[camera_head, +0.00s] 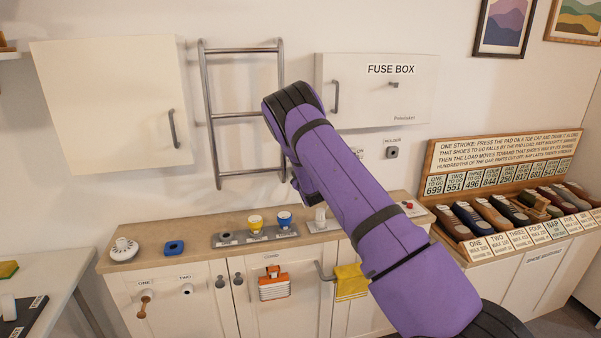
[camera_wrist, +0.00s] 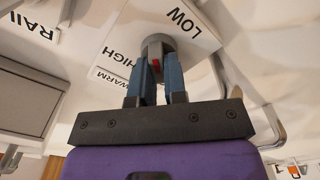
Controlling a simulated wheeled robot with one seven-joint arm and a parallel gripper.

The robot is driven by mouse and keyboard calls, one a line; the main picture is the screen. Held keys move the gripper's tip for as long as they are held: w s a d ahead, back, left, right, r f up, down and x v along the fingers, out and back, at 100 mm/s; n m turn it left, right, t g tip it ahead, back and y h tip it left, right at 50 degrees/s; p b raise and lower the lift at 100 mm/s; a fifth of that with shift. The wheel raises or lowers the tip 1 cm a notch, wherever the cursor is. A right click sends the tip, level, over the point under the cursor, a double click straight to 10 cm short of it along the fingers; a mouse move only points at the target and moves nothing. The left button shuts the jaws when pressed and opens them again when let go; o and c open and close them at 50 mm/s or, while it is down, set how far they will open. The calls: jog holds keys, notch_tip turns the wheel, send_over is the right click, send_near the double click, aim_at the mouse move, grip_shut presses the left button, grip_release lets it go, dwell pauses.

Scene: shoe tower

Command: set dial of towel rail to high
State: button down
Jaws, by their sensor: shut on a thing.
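The round grey dial (camera_wrist: 158,42) shows in the wrist view on a white plate, with a red mark on its grip. LOW (camera_wrist: 181,18) is printed to its upper right, HIGH (camera_wrist: 116,56) to its left and WARM to the lower left. My gripper (camera_wrist: 157,75) is shut on the dial's grip, with a blue finger on each side. Which word the dial points to I cannot tell. The towel rail (camera_head: 211,116) is a chrome ladder on the wall in the head view. There my purple arm hides the dial and my gripper.
A white cabinet (camera_head: 108,95) hangs left of the rail and the fuse box (camera_head: 376,105) right of it. Below is a wooden counter (camera_head: 200,255) with a blue block, a white round thing and cups. Shoes in a rack (camera_head: 500,215) stand at the right.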

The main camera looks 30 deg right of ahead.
jog(key=shift+s+f+n, duration=0.1)
jog(key=shift+f+n, duration=0.05)
jog(key=shift+n, duration=2.6)
jog(key=shift+w+f+n, duration=0.1)
jog(key=shift+f+n, duration=0.1)
jog(key=shift+n, duration=2.6)
jog(key=shift+s+f+n, duration=0.1)
jog(key=shift+f+n, duration=0.05)
jog(key=shift+n, duration=2.6)
jog(key=c, duration=1.2)
grip_release()
jog(key=shift+o, duration=0.2)
jog(key=v, duration=1)
jog(key=shift+s, duration=0.35)
